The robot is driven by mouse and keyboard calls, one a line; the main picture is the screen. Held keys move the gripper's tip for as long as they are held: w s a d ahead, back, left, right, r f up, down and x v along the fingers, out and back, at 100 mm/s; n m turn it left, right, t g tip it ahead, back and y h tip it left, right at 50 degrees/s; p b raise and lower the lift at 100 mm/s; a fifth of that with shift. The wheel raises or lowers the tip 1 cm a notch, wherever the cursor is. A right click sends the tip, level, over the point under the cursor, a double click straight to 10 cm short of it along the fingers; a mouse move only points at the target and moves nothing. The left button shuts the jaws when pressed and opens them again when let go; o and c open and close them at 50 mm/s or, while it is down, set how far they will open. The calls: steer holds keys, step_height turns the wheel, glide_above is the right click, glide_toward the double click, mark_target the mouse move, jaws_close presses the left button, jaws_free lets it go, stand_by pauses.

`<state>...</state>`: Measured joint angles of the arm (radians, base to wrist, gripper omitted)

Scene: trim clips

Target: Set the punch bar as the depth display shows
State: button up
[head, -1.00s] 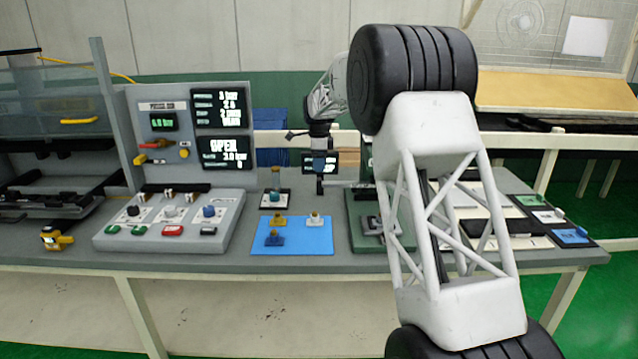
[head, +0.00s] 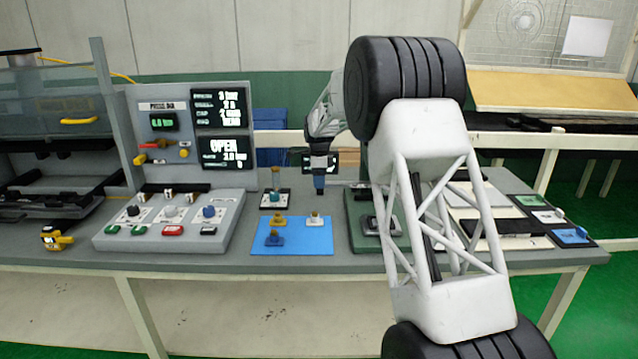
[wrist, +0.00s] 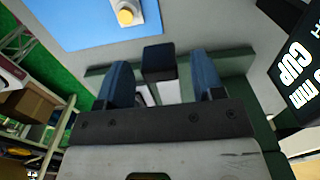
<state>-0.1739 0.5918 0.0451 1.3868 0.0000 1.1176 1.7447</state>
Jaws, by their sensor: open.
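My gripper (head: 319,182) hangs over the bench beside the green-based punch (head: 362,222), which my arm partly hides in the head view. In the wrist view my two blue fingers (wrist: 161,82) are apart, one on each side of a dark block-ended bar (wrist: 158,62), which looks like the punch bar. A gap shows on both sides of it; I cannot tell how deep the fingers reach. The depth display (head: 337,162) is partly behind my gripper and too small to read. In the wrist view a tilted black display (wrist: 293,72) shows "MM" and "CUP", cut off.
A blue mat (head: 300,246) with several small knobbed pieces lies left of the punch. A control box (head: 168,222) and a press panel (head: 222,125) reading "OPEN" stand further left. Coloured pads and a pale board (head: 490,188) lie to the right.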

steer(key=shift+f, duration=0.75)
